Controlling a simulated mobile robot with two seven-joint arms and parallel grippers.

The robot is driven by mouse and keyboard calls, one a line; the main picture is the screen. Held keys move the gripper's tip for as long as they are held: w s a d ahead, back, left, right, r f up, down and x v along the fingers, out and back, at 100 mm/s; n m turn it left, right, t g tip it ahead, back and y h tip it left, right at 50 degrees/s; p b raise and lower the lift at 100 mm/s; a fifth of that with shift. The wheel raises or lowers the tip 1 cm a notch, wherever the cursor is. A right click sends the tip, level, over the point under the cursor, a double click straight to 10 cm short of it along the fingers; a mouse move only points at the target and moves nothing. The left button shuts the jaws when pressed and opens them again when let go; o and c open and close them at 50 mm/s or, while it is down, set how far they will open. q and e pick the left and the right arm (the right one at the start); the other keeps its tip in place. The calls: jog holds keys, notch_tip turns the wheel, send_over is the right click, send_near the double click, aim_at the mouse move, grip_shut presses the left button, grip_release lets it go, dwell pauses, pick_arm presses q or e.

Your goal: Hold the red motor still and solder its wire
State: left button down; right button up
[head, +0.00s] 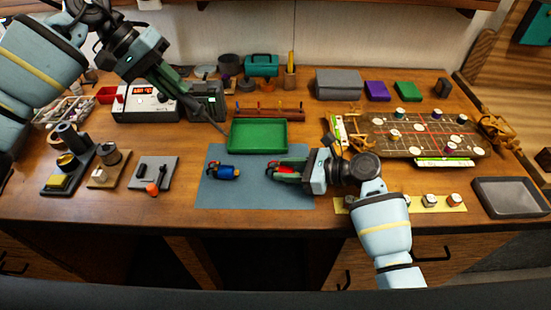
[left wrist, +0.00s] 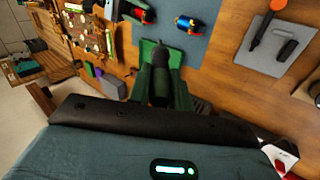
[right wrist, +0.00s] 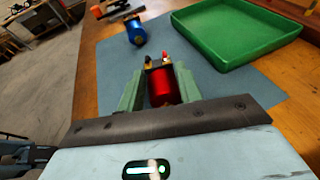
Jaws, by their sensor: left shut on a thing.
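The red motor (head: 290,168) lies on the blue-grey mat at its right part. My right gripper (head: 283,172) has one finger on each side of it. In the right wrist view the red motor (right wrist: 161,86) sits between the green fingers, its two terminals facing away; whether the fingers press on it is unclear. One terminal has a red tip (right wrist: 166,57); the wire cannot be made out. My left gripper (head: 188,98) is shut on a dark soldering iron (head: 208,119), raised with its tip pointing down near the green tray. The iron also shows in the left wrist view (left wrist: 160,88).
A blue motor (head: 222,172) lies on the mat (head: 240,195), left of the red one. A green tray (head: 258,135) stands behind the mat. A soldering station (head: 145,103) stands at the left back, and a game board (head: 400,140) lies at the right.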

pick_arm(q)
jog(key=shift+f, duration=0.1)
pick_arm(e)
jog(key=o, duration=0.5)
jog(key=shift+f, duration=0.2)
jog(key=shift+c, duration=0.2)
jog(key=shift+r, duration=0.15)
jog(key=v, duration=1.2)
jog(key=shift+s, duration=0.1)
